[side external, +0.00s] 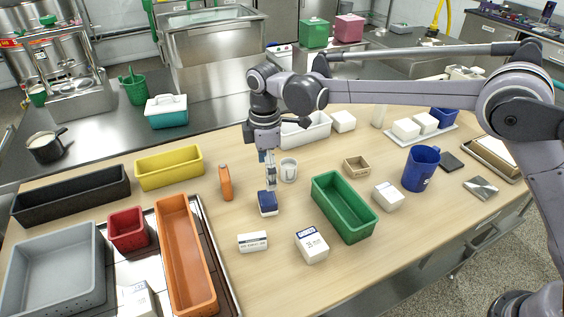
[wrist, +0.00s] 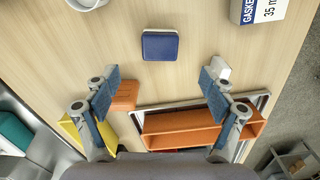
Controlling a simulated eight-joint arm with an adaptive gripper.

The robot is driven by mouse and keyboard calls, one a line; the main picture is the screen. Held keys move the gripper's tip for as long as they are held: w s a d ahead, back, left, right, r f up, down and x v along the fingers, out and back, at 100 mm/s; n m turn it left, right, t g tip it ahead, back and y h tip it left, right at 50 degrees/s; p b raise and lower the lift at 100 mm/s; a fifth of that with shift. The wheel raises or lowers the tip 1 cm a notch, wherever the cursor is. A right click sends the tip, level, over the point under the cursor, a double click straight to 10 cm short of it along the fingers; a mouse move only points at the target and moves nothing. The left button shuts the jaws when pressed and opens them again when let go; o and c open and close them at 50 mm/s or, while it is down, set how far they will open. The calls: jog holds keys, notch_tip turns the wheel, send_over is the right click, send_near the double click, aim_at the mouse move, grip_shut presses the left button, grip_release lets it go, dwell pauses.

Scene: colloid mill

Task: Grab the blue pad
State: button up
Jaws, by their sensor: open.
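The blue pad (wrist: 160,46) is a small dark-blue block with rounded corners and a pale lower edge. It lies on the wooden table, in the upper middle of the wrist view. In the side external view the pad (side external: 268,203) is at the table's middle, just below my gripper (side external: 270,182). In the wrist view my gripper (wrist: 158,92) is open, its two blue-padded fingers wide apart with nothing between them. The pad is beyond the fingertips, about midway between their lines. The exact height of the fingers above the pad is hard to tell.
A green bin (side external: 344,207) is to the right. White boxes (side external: 252,242) and (side external: 311,246) lie in front. An orange tray (side external: 186,256) is at the left.

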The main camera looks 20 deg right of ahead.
aim_at(271, 197)
jog(key=f, duration=1)
jog(key=shift+s+d, duration=0.1)
jog(key=shift+d, duration=0.2)
jog(key=c, duration=1.3)
